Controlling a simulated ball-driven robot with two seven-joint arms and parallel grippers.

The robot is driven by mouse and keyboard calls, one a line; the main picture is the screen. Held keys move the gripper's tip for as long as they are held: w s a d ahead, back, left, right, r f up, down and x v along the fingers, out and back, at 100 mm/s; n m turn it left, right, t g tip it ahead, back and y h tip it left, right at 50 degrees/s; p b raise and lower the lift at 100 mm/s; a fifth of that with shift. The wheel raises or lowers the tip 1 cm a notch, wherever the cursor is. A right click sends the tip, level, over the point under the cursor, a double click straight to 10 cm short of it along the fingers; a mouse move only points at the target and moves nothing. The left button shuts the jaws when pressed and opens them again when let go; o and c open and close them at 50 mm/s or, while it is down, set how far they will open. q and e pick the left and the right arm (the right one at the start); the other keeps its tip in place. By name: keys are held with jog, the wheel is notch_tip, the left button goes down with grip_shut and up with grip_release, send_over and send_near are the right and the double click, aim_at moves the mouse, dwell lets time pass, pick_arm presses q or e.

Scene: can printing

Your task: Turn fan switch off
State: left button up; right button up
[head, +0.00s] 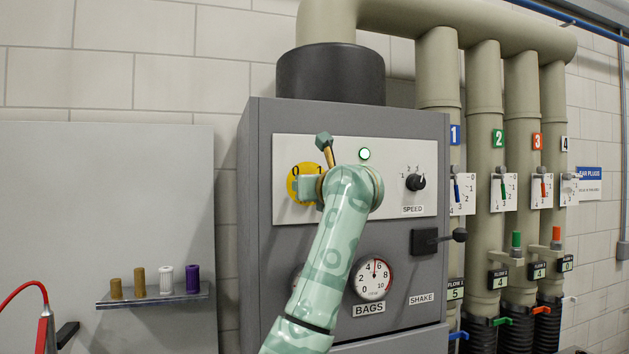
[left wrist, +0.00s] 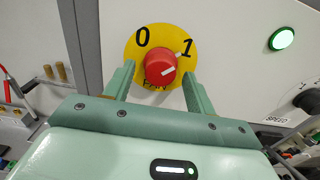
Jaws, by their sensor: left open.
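The fan switch is a red knob (left wrist: 160,68) on a yellow disc marked 0 and 1. In the left wrist view its white pointer line points toward the 1. In the head view the yellow disc (head: 296,171) is partly covered by my left gripper (head: 311,187), and the knob is hidden. My left gripper is open, with one finger on each side of the knob in the left wrist view (left wrist: 159,76). I cannot tell whether the fingers touch the knob. My right gripper is not in view.
A lit green lamp (head: 365,154) and a black speed knob (head: 416,182) sit right of the switch. Below are a bags gauge (head: 373,279) and a black shake lever (head: 459,235). A shelf (head: 150,298) with small cylinders is at left; several pipes stand at right.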

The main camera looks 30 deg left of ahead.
pick_arm(q)
jog(key=c, duration=1)
jog(key=shift+n, duration=0.3)
jog(key=shift+w+d+r+n+b, duration=0.1)
jog(key=shift+n+b, duration=1)
jog(key=shift+n, duration=7.8)
jog(key=o, duration=1)
